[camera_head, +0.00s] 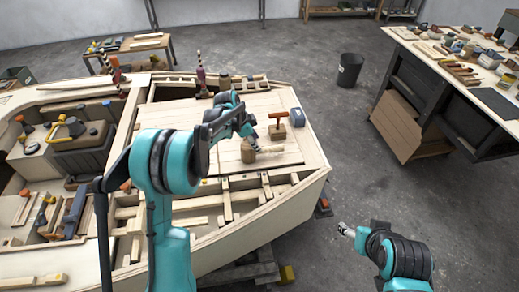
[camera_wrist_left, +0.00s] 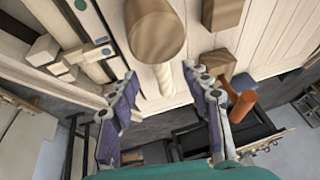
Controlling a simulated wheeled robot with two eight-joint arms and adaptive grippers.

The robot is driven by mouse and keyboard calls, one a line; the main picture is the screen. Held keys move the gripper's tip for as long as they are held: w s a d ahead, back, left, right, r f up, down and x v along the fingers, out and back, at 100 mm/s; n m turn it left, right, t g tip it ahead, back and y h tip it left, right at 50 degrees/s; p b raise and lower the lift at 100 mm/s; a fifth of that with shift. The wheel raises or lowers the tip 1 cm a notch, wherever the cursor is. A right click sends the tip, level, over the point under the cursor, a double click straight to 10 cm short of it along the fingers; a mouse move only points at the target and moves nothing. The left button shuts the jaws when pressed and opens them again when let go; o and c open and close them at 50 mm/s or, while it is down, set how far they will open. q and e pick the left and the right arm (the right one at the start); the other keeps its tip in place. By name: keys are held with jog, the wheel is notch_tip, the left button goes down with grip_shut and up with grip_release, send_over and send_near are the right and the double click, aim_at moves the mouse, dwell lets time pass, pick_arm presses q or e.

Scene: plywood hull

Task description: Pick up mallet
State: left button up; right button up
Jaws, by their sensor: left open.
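The mallet has a round, light brown wooden head (camera_head: 247,155) and a pale handle (camera_head: 272,149) pointing right, and lies on the hull's plank deck. My left gripper (camera_head: 250,138) is just above it, partly covering it in the head view. In the left wrist view the mallet head (camera_wrist_left: 153,30) is at the top, with its pale handle (camera_wrist_left: 163,82) running down between the open fingers of my left gripper (camera_wrist_left: 163,75). I see no clear contact. My right gripper (camera_head: 346,231) is low at the right, away from the hull; its jaws are too small to read.
A wooden block with an orange-handled tool (camera_head: 278,128) stands just beyond the mallet, and a blue-grey object (camera_head: 298,117) sits near the deck edge. Slats and open frames (camera_head: 227,200) lie in front. A workbench (camera_head: 455,65) and black bin (camera_head: 349,70) stand right.

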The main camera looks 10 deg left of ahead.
aim_at(264, 150)
pick_arm(q)
jog(key=b+x, duration=0.1)
jog(key=x, duration=0.1)
jog(key=shift+w+f, duration=0.1)
jog(key=shift+f, duration=0.25)
jog(key=b+x, duration=0.1)
jog(key=x, duration=0.2)
jog(key=b+x, duration=0.1)
jog(key=x, duration=0.1)
jog(key=shift+w+d+f+b, duration=0.15)
jog(key=shift+d+b, duration=0.15)
jog(key=shift+d, duration=0.1)
grip_shut()
